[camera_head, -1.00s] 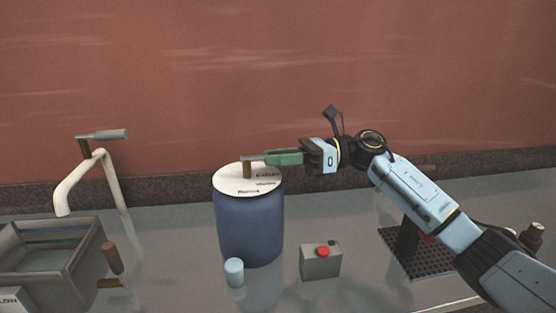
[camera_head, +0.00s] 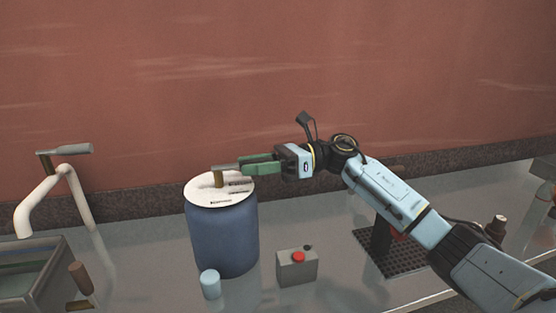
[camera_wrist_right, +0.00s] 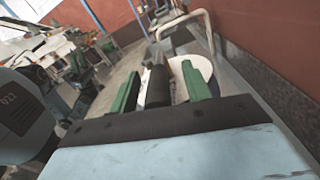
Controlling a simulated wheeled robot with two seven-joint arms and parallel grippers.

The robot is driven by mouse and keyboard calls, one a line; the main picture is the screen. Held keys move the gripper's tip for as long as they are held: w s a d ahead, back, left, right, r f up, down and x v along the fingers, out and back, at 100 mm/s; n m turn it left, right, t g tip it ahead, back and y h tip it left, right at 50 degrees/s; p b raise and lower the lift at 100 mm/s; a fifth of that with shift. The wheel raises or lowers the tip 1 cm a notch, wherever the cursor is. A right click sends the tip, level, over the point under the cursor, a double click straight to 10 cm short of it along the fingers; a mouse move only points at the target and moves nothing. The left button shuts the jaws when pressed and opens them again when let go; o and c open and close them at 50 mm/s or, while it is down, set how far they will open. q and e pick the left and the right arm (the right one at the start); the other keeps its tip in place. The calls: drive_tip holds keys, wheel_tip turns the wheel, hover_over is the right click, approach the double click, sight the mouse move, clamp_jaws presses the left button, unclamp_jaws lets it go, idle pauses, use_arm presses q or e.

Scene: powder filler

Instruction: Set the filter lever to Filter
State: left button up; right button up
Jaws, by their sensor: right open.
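The filter lever (camera_head: 226,167) stands on the white labelled top (camera_head: 206,192) of a blue drum (camera_head: 222,238). It has a brass post and a grey handle that points right, toward my right gripper. My right gripper (camera_head: 246,166) has green fingers and reaches in from the right over the drum's top edge, at the handle's height. In the right wrist view, the gripper (camera_wrist_right: 160,72) is open, with the dark handle (camera_wrist_right: 157,86) between its two fingers. I cannot tell whether either finger touches it. Some label text is hard to read. My left gripper is not in view.
A grey box with a red button (camera_head: 297,268) and a light-blue cylinder (camera_head: 210,284) stand in front of the drum. At the left are a white pipe with a lever (camera_head: 74,190) and a grey basin (camera_head: 58,270). A black perforated plate (camera_head: 400,262) lies at the right.

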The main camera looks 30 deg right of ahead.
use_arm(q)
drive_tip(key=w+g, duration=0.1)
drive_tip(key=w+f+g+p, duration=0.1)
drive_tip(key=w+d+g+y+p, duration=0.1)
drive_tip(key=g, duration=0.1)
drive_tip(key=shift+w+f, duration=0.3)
use_arm(e)
drive_tip(key=v, duration=1.2)
drive_tip(key=shift+d, duration=0.2)
drive_tip(key=shift+s, duration=0.1)
